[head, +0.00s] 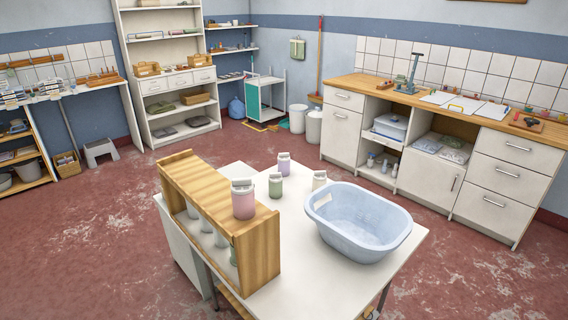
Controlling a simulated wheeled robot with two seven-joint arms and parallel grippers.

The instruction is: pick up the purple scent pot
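The purple scent pot (284,165) is a small lavender jar with a pale lid. It stands upright near the far edge of the white table (310,275). A green pot (275,187) stands just in front of it, and a cream pot (319,181) stands to its right. A larger pink pot (243,202) stands on top of the wooden shelf unit (258,255) at the table's left side. Neither of my grippers is in view.
A pale blue basin (358,222) fills the right part of the table. More pale pots (221,238) stand inside the wooden unit. A wooden-topped counter (465,112) runs along the right wall. Red floor (110,240) is open on the left.

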